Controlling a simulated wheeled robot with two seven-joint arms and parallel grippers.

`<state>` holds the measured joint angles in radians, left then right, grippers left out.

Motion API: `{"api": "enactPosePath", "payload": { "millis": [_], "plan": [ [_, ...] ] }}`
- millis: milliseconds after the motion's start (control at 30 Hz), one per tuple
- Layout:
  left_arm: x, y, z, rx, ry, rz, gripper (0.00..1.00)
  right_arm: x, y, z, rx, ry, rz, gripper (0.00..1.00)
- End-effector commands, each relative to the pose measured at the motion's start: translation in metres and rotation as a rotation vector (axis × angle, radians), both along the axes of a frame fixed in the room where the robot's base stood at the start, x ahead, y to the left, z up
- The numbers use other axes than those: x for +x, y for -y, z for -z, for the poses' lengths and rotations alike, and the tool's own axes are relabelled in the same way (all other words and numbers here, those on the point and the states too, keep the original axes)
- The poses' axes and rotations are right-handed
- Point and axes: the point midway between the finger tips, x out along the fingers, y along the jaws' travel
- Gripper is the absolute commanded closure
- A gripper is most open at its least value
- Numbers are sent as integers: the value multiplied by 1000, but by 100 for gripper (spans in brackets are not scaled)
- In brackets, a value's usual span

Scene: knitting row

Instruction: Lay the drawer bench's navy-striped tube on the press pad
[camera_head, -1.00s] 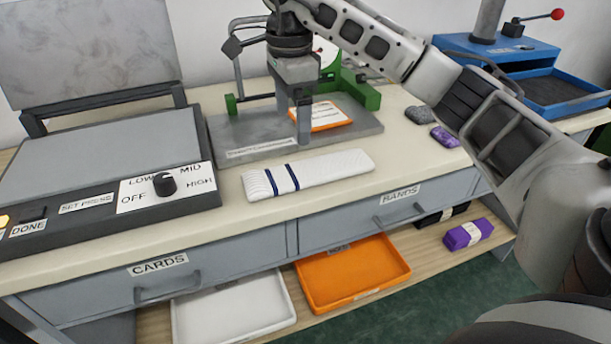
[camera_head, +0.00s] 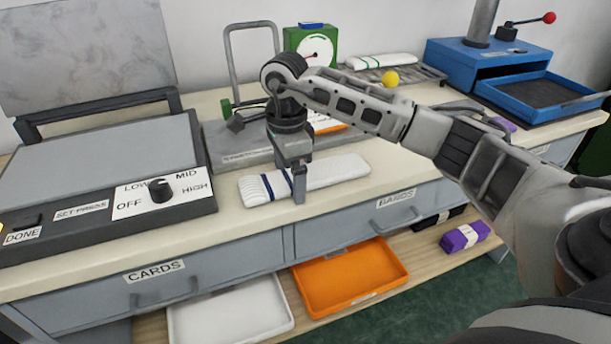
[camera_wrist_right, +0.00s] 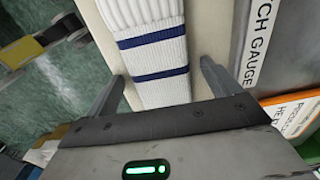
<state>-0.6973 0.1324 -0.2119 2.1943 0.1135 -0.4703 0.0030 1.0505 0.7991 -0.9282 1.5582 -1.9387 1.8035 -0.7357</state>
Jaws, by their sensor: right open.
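The white knitted tube with navy stripes (camera_head: 336,172) lies flat on the cream bench top above the two drawers. My right gripper (camera_head: 299,188) is over its striped end, pointing down, open. In the right wrist view the tube (camera_wrist_right: 158,65) runs between the two spread fingers (camera_wrist_right: 162,85), with a gap on each side. The press pad (camera_head: 100,165) is the bare grey plate at the left, behind a control panel, with its lid (camera_head: 85,50) raised. My left gripper is not in view.
A grey gauge plate (camera_head: 228,158) stands close behind the tube. The press's knob (camera_head: 160,190) sticks up left of the tube.

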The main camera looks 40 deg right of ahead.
Motion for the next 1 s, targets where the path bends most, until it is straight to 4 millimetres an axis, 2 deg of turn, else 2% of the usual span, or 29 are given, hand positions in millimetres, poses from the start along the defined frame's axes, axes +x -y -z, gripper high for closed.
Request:
{"api": "enactPosePath", "payload": {
  "millis": [100,267,567,733,867,1000],
  "plan": [
    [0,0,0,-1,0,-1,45,0,0,0,0,0,0,14],
    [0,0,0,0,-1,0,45,0,0,0,0,0,0,58],
    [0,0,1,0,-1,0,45,0,0,-1,1,0,0,59],
    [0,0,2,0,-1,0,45,1,0,-10,1,3,0,59],
    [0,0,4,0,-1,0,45,1,0,-30,2,7,1,59],
    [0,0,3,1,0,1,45,-21,-11,-61,0,7,-5,59]
  ]
}}
